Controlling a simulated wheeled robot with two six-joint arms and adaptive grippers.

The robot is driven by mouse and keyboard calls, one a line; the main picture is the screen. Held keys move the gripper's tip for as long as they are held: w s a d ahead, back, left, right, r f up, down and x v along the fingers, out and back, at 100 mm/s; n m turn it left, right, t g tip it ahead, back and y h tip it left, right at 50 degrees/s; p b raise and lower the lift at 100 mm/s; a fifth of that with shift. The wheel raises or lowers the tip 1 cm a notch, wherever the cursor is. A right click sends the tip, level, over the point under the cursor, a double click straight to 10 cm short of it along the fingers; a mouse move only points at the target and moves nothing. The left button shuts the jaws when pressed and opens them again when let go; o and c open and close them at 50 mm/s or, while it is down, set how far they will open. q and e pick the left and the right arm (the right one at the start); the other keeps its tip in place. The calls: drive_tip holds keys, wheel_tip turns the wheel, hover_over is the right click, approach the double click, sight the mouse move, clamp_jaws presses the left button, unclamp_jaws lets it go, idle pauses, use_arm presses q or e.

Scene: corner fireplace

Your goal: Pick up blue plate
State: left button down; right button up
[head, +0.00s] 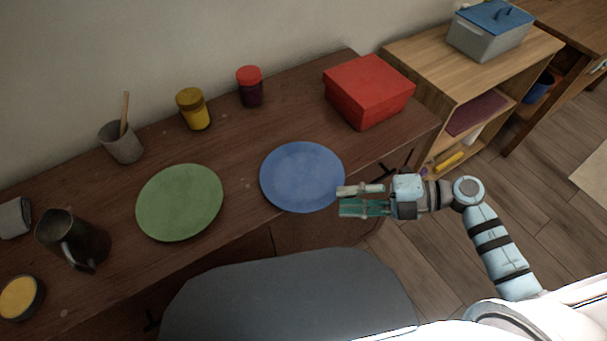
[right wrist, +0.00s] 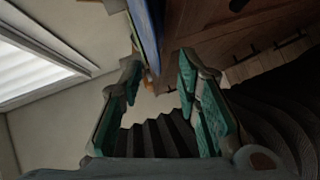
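A blue plate (head: 301,176) lies on the dark wooden sideboard, near its front edge. My right gripper (head: 340,199) comes from the right at the plate's right rim. Its fingers are spread apart, and the upper fingertip overlaps the rim in the head view. In the right wrist view, the blue plate (right wrist: 145,30) shows edge-on as a narrow strip just ahead, in the gap between the open fingers (right wrist: 160,66). I cannot tell whether a finger touches it. My left gripper is not in view.
A green plate (head: 180,202) lies left of the blue plate. A red box (head: 368,90), a red-lidded jar (head: 250,87), a yellow jar (head: 193,109) and a grey cup (head: 122,143) stand behind. A dark jug (head: 72,240) is at left. A grey chair (head: 290,300) stands in front.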

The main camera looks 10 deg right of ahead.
sight(335, 198)
drive_tip(key=x, duration=0.3)
drive_tip(key=shift+w+a, duration=0.3)
clamp_jaws()
